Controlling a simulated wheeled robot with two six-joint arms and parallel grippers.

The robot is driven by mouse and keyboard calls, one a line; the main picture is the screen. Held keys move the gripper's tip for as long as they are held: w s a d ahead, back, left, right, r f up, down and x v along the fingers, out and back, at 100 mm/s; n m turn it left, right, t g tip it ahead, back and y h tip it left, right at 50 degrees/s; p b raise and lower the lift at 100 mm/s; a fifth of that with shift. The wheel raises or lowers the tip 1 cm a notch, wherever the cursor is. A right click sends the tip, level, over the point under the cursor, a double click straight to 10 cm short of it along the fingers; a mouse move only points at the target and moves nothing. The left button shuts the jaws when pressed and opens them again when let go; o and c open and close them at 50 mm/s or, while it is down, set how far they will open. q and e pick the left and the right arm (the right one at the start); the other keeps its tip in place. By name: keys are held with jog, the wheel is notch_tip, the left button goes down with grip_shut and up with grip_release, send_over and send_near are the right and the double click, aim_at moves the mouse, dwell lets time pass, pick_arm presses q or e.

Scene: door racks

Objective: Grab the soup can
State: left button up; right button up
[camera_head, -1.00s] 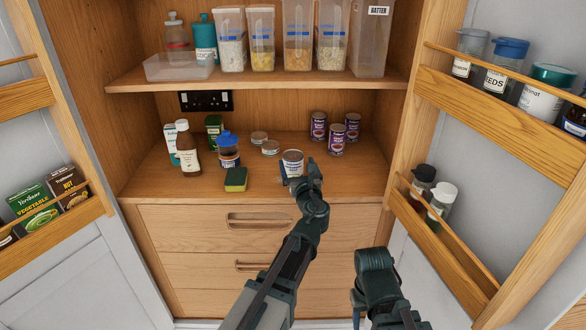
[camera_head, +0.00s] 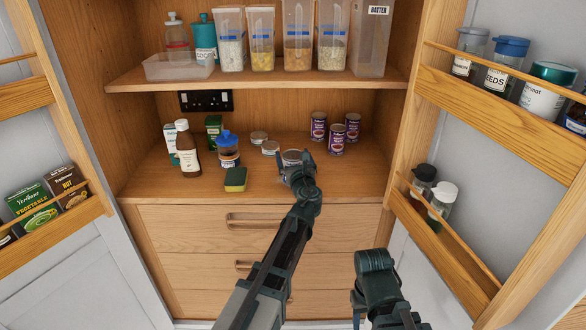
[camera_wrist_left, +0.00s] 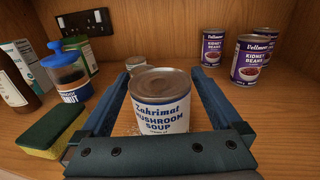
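The soup can (camera_head: 291,156), labelled mushroom soup, stands upright near the front of the wooden shelf. In the left wrist view the soup can (camera_wrist_left: 160,100) sits between the two fingers of my left gripper (camera_wrist_left: 159,78). The fingers are spread, with a visible gap on each side of the can. In the head view my left gripper (camera_head: 292,170) hides the lower part of the can. My right gripper (camera_head: 358,302) hangs low in front of the drawers, and its fingers do not show clearly.
Several kidney bean cans (camera_head: 337,140) stand behind right. An upper shelf (camera_head: 260,82) overhangs. Shelf space right of the can is clear.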

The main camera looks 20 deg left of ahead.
pick_arm(q)
jog(key=c, duration=1.5)
jog(key=shift+r, duration=0.1)
